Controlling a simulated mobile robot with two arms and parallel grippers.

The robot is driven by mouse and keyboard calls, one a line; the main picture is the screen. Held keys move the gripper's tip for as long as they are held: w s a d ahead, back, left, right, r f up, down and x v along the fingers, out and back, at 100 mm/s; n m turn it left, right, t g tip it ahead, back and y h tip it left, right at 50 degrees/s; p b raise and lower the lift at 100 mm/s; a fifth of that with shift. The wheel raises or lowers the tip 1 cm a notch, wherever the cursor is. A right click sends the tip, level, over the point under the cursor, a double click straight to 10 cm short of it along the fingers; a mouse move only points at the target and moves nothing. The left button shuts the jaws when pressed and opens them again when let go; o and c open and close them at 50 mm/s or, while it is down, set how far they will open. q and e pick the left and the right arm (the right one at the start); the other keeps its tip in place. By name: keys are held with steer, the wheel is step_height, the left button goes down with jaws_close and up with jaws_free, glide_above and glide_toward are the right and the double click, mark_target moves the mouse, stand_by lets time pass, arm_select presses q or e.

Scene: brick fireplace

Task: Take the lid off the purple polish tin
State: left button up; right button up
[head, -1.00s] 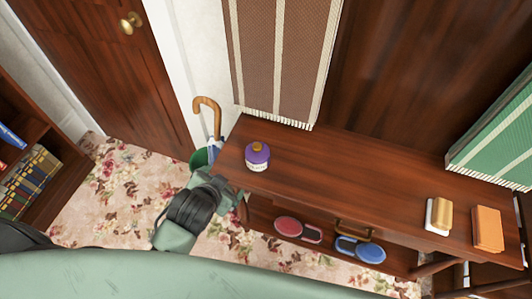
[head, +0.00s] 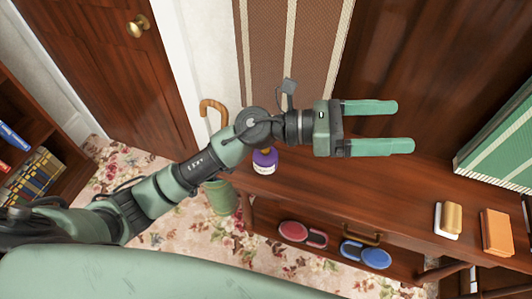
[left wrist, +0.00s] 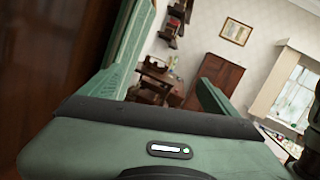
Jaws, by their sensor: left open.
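The purple polish tin (head: 265,162) stands upright near the left end of the wooden bench in the head view. It has a purple body and a pale label, and its top is hidden behind my left arm; a gold top shows in the earlier frame. My left gripper (head: 402,126) is open and empty, up above the bench and to the right of the tin, with its fingers pointing right. In the left wrist view its two green fingers (left wrist: 165,85) are apart with nothing between them. My right gripper is not in view.
The bench (head: 350,192) holds a yellow-topped brush (head: 450,219) and an orange block (head: 497,232) at the right. An umbrella handle (head: 212,106) rises left of the bench. The bench middle is clear.

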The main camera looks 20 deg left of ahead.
arm_select(q)
step_height(320, 180, down, 6)
steer(key=s+m+g+y, duration=0.1)
steer(key=m+g+y, duration=0.25)
steer(key=m, duration=0.25)
steer(key=m+y, duration=0.7)
steer(key=y, duration=0.9)
glide_above(263, 150)
step_height(263, 150, down, 13)
steer(key=shift+r, duration=0.15)
steer(key=f, duration=0.2)
steer(key=f+p, duration=0.1)
steer(key=f, duration=0.2)
steer(key=f+p, duration=0.1)
steer(key=f, duration=0.1)
steer(key=shift+w+d+f, duration=0.2)
steer(key=shift+w, duration=0.05)
steer(key=c, duration=1.4)
